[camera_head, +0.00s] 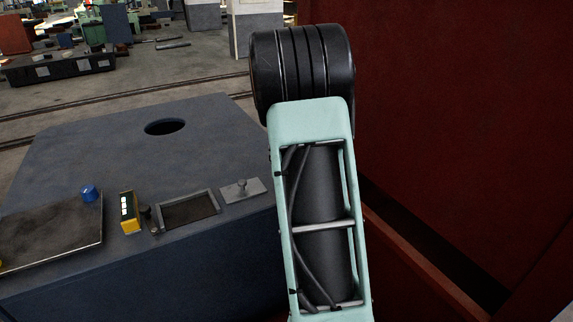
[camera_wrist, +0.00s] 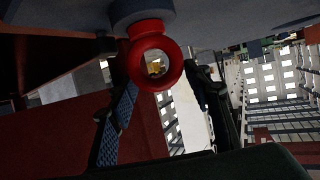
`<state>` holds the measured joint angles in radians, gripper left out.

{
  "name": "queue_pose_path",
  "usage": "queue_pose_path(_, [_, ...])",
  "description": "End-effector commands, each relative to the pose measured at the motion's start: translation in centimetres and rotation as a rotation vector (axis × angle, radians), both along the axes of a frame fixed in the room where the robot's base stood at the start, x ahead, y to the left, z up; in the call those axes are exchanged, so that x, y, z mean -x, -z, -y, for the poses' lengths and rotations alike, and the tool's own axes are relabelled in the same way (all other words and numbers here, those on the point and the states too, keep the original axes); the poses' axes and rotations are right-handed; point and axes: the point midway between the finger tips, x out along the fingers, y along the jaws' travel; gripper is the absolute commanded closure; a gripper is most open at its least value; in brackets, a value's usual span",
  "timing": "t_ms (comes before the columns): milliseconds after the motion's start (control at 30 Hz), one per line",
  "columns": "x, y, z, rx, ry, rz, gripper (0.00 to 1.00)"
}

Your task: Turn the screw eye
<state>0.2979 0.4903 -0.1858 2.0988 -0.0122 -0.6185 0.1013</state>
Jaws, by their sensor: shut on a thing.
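The screw eye (camera_wrist: 176,62) is a red ring on a short red collar in the wrist view. It is joined to a round blue-grey base under a blue-grey surface at the top of the picture. My gripper (camera_wrist: 163,76) has one finger on each side of the ring and is shut on it. The left finger has a blue textured pad; the right finger is dark. The exact contact is hard to see in the shade. In the head view my arm covers the middle, and neither the gripper nor the screw eye shows.
A blue-grey bench top (camera_head: 90,150) with a round hole (camera_head: 165,127) lies left of my arm. On it are a blue knob (camera_head: 90,193), a yellow box (camera_head: 129,212), a shallow tray (camera_head: 188,225) and a metal plate (camera_head: 250,192). A large red wall (camera_head: 460,110) stands close on the right.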

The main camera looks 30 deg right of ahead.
Motion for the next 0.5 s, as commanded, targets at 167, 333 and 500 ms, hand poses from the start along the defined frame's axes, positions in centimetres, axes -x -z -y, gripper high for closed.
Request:
queue_pose_path(167, [0.24,0.17,0.38,-0.003,-0.096,-0.002,0.79])
queue_pose_path(333, [0.2,-0.16,0.38,-0.003,-0.192,-0.002,0.79])
queue_pose_path(500, [0.16,-0.29,0.26,-0.004,-0.279,-0.004,0.79])
